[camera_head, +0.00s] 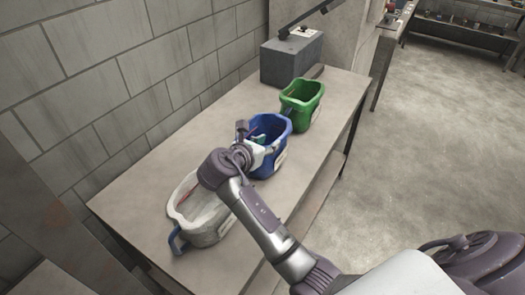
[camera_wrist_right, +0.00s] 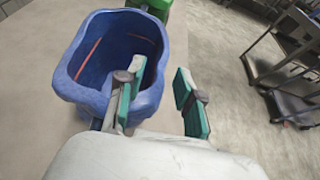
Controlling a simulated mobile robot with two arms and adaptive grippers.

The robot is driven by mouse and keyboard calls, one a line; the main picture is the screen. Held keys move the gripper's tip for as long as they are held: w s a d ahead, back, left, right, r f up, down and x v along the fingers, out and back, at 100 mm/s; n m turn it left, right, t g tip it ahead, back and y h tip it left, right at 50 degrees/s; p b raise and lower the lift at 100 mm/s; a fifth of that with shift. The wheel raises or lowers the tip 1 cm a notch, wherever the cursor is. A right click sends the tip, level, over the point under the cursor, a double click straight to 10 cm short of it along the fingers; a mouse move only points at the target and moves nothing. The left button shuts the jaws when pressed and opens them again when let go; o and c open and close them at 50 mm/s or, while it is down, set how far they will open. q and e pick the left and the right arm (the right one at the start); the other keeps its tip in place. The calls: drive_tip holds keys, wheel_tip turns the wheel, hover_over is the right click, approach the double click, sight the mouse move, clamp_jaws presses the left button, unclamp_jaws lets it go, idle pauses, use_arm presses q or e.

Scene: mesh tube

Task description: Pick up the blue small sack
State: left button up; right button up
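The blue small sack (camera_head: 283,134) stands upright and open-topped on the table, between a white sack (camera_head: 207,226) and a green sack (camera_head: 303,112). My right gripper (camera_head: 258,147) is at the blue sack's near left side in the head view. In the right wrist view the blue sack (camera_wrist_right: 84,93) fills the left, and my right gripper (camera_wrist_right: 159,82) is open. Its left teal finger overlaps the sack's opening, and its right finger is just outside the right wall, with the rim between them. Contact cannot be told. My left gripper is not in view.
The long table (camera_head: 145,200) runs beside a block wall. A grey box (camera_head: 291,60) stands at its far end. The floor (camera_head: 430,130) to the right is open. A dark cart (camera_wrist_right: 287,70) shows at the right of the wrist view.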

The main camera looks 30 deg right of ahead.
drive_tip(key=shift+p+x, duration=0.35)
drive_tip(key=shift+x, duration=2.45)
drive_tip(key=shift+s+d, duration=0.1)
drive_tip(key=shift+s, duration=0.1)
drive_tip(key=shift+c, duration=0.2)
clamp_jaws()
